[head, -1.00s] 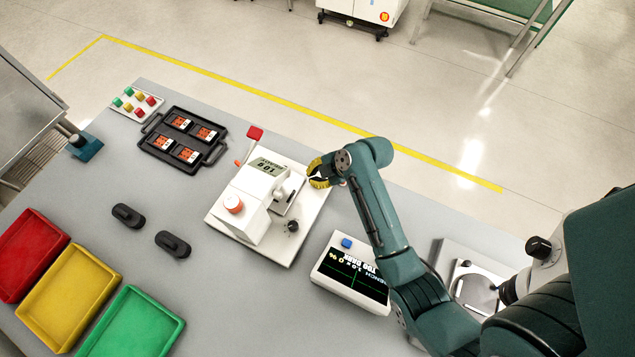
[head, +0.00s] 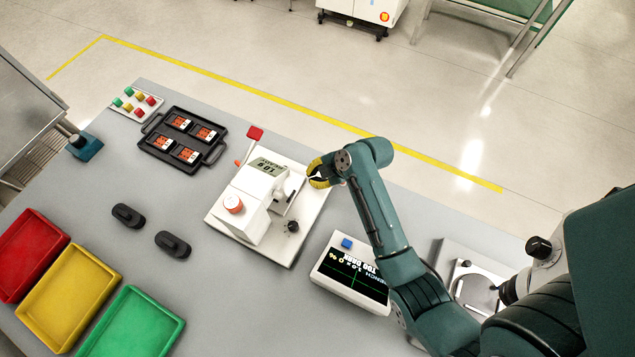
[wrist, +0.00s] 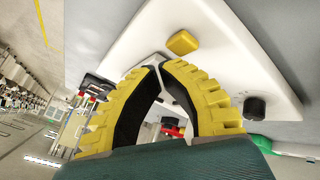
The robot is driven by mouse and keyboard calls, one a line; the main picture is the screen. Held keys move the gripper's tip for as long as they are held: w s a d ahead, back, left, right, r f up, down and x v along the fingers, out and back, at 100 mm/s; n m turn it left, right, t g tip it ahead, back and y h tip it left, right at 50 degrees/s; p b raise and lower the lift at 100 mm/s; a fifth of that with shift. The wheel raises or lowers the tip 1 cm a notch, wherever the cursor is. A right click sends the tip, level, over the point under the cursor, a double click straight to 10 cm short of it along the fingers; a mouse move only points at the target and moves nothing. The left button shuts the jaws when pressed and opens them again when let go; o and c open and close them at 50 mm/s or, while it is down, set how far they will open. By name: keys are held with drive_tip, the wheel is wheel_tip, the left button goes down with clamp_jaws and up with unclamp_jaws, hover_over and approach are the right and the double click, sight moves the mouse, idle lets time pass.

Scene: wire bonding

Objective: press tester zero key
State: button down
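The tester (head: 250,215) is a white device on a white base plate (head: 305,225), with a grey display (head: 268,166), an orange-red knob (head: 233,204) and a dark knob (head: 292,226). My gripper (head: 313,178) is at the plate's upper right edge in the head view. In the wrist view, a yellow key (wrist: 183,43) sits on the white plate just beyond my fingertips (wrist: 160,62), apart from them in the picture. The fingertips come together with nothing seen held between them. The key's label is not visible, and I cannot make it out in the head view.
A monitor box with a blue button (head: 346,243) stands right of the tester, close to my arm. A black tray (head: 148,143) with orange parts lies at the upper left. Red, yellow and green bins (head: 130,320) line the lower left. Grey bench between is mostly clear.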

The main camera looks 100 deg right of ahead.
drive_tip(key=shift+f, duration=0.4)
drive_tip(key=shift+f+b, duration=0.4)
drive_tip(key=shift+f, duration=0.05)
idle(0.4)
drive_tip(key=shift+r, duration=0.15)
drive_tip(key=shift+r+p, duration=0.75)
drive_tip(key=shift+p, duration=0.1)
wheel_tip(320, 180, up, 5)
drive_tip(key=p, duration=0.4)
drive_tip(key=shift+r+p, duration=0.1)
drive_tip(key=shift+p, duration=0.25)
idle(0.5)
